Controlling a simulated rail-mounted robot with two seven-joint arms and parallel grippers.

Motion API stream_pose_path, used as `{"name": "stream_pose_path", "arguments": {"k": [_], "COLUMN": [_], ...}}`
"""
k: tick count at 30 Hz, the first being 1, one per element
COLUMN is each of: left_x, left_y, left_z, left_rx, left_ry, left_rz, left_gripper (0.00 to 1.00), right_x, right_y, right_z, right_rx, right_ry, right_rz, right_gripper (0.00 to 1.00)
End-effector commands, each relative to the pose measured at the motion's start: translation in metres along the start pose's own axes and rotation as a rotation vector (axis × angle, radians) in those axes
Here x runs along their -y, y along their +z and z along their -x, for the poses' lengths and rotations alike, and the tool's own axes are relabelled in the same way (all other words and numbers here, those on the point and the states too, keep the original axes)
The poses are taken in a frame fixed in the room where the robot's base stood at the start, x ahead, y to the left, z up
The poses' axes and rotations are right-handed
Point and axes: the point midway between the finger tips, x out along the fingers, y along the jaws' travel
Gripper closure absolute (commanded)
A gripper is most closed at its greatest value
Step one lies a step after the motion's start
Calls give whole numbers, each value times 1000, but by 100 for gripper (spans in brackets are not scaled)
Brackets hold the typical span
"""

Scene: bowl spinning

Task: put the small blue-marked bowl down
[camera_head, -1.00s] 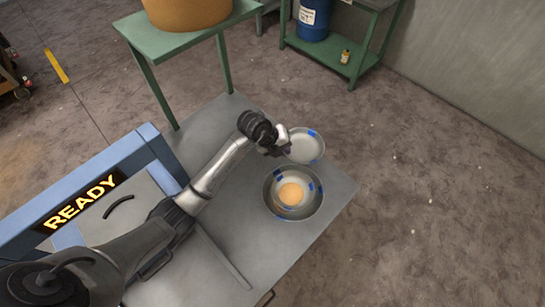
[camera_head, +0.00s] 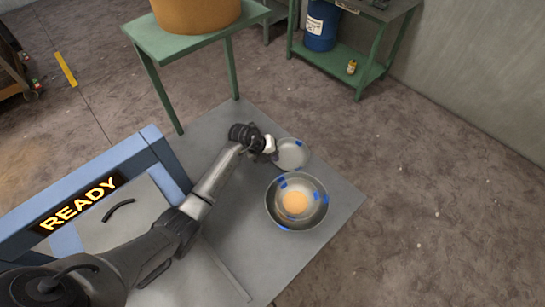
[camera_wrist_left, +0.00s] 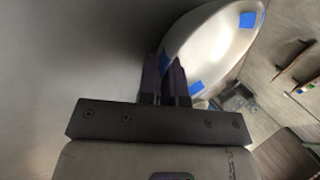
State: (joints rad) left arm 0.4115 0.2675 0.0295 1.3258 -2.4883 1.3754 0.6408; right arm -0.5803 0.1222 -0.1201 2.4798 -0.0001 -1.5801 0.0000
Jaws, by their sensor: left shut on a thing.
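The small blue-marked bowl (camera_head: 293,153) is pale with blue patches on its rim. It is at the far right part of the grey table (camera_head: 222,256), beyond the larger bowl. My left gripper (camera_head: 271,146) is shut on its near-left rim. In the left wrist view the bowl (camera_wrist_left: 222,40) stands tilted in the picture, with its rim between the fingers (camera_wrist_left: 165,80). I cannot tell whether its base touches the table. The larger metal bowl (camera_head: 319,213), also with blue marks, sits on the table and holds an orange-yellow round content (camera_head: 295,203). My right gripper is not in view.
A blue frame with a READY sign (camera_head: 80,203) stands at the left. A green table (camera_head: 181,42) with an orange-brown container (camera_head: 196,14) is behind. A green shelf (camera_head: 372,72) holds a blue drum (camera_head: 321,30). Bare table lies left of the larger bowl.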

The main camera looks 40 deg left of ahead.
Motion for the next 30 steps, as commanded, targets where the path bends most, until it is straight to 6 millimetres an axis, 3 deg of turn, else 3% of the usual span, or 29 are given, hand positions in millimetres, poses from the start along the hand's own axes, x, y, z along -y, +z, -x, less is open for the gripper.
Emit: {"name": "stream_pose_path", "arguments": {"k": [11, 12, 20, 30], "left_x": [-2, -3, -2, -1], "left_y": [0, 0, 0, 1], "left_z": [-3, -4, -4, 4], "left_rx": [1, 1, 1, 3], "left_ry": [0, 1, 0, 1], "left_rz": [-1, -1, -1, -1], "left_gripper": [100, 93, 68, 68], "right_x": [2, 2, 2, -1], "right_y": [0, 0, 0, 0], "right_z": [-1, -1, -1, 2], "right_rx": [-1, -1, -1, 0], "right_ry": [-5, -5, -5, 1], "right_rz": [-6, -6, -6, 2], "right_gripper": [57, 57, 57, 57]}}
